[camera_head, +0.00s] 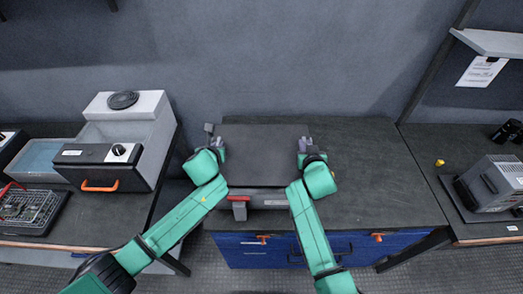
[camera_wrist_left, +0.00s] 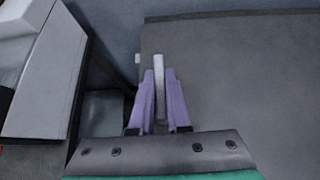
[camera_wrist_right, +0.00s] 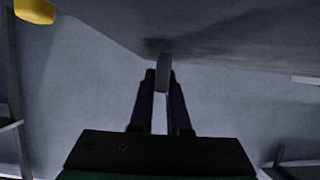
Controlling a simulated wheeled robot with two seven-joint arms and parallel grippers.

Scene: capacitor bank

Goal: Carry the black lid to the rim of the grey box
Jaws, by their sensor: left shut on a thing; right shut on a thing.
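The black lid (camera_head: 262,155) is a flat dark panel between my two grippers in the head view. It also fills the right of the left wrist view (camera_wrist_left: 240,85). My left gripper (camera_head: 210,141) is shut on a light tab (camera_wrist_left: 159,100) at the lid's left side. My right gripper (camera_head: 304,146) is shut on a grey tab (camera_wrist_right: 163,75) at its right side. The grey box (camera_head: 268,199) shows only as a front strip below the lid's near edge; the lid hides the rest. I cannot tell whether lid and rim touch.
A grey-white machine with an orange handle (camera_head: 100,187) stands left of the bench. The dark benchtop (camera_head: 375,180) is clear to the right of my right arm. A small yellow object (camera_head: 440,162) and a grey device (camera_head: 490,185) are on the right bench.

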